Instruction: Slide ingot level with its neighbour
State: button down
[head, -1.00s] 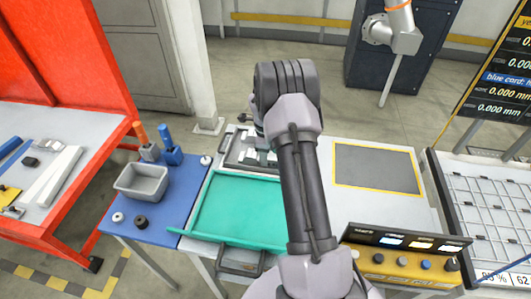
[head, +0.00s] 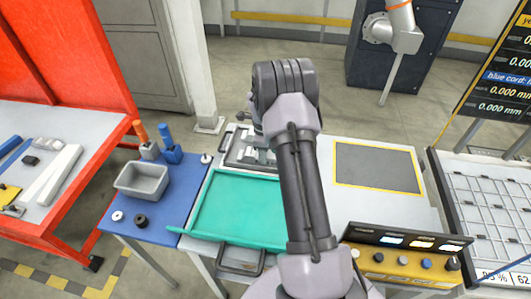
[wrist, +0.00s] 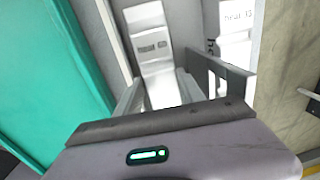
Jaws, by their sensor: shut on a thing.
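A silver ingot (wrist: 152,45) with a dark stamped mark lies lengthwise in the upper middle of the wrist view. My gripper (wrist: 165,88) is shut on its near end, with one finger on each side. A neighbouring ingot (wrist: 236,22), marked with printed text, lies to the right, beyond the right finger. My gripper hides part of both ingots' near ends, so I cannot tell whether they are level. In the head view my arm covers the gripper, and only part of the grey ingot tray (head: 233,151) shows beside it.
A teal tray (head: 235,212) lies in front of the ingot tray, and its edge (wrist: 75,75) runs close on the gripper's left. A dark yellow-edged mat (head: 376,168) is to the right. A blue table with a grey bin (head: 141,182) stands left.

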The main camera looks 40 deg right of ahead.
jog(key=shift+w+a, duration=0.45)
jog(key=shift+w, duration=0.05)
jog(key=shift+s+f+b, duration=0.1)
jog(key=shift+b, duration=0.85)
dwell(1.1)
dwell(0.5)
jog(key=c, duration=1)
grip_release()
jog(key=shift+o, duration=0.2)
jog(key=shift+r, duration=0.2)
jog(key=shift+a+r+p, duration=0.1)
jog(key=shift+r+p, duration=0.7)
jog(key=shift+r, duration=0.65)
jog(key=o, duration=0.6)
jog(key=shift+s, duration=0.1)
jog(key=shift+c, duration=0.2)
jog(key=shift+f, duration=0.1)
